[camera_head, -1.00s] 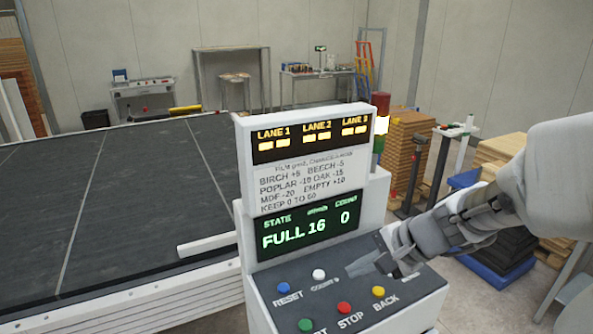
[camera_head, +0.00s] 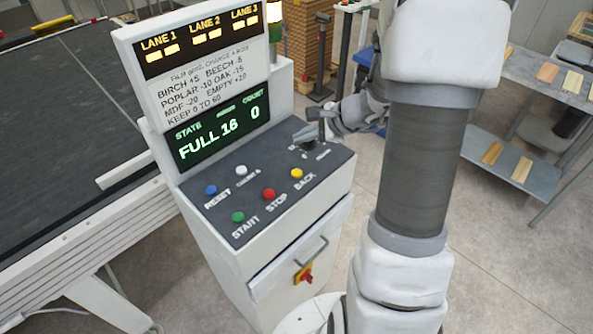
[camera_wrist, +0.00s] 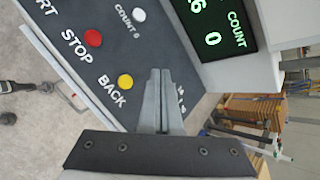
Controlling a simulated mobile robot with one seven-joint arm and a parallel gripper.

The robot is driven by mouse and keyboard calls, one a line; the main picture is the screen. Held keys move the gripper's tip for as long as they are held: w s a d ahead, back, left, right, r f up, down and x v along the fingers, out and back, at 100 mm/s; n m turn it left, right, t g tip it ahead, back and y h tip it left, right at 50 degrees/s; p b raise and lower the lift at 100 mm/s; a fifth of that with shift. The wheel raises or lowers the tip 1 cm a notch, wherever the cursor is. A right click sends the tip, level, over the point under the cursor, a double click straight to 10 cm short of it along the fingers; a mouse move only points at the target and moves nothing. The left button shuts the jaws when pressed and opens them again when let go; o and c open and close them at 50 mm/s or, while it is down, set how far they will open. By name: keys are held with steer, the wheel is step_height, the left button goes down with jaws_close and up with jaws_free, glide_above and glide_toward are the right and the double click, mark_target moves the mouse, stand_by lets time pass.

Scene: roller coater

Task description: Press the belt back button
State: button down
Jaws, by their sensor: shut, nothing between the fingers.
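The yellow BACK button (camera_head: 297,173) sits on the sloped dark top of the control console (camera_head: 237,209), right of the red STOP button (camera_head: 268,193). It also shows in the wrist view (camera_wrist: 125,81), just left of my fingertips. My gripper (camera_head: 310,131) is over the console's far right corner, its fingers together and empty. In the wrist view the closed fingers (camera_wrist: 160,75) point up the picture, beside the yellow button and apart from it in the picture. They cover part of the panel and its small white lettering. I cannot tell whether the fingertips touch the panel.
Blue RESET (camera_head: 210,190), white COUNT (camera_head: 241,170) and green START (camera_head: 237,217) buttons share the panel. The display (camera_head: 217,132) rises behind it, reading FULL 16 and 0.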

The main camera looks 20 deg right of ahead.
steer(key=b, duration=0.6)
glide_above(301, 173)
step_height(301, 173, down, 7)
steer(key=shift+f, duration=0.2)
steer(key=shift+f+b, duration=0.65)
steer(key=shift+f, duration=0.05)
stand_by(1.1)
steer(key=shift+f+b, duration=0.45)
steer(key=shift+b, duration=0.2)
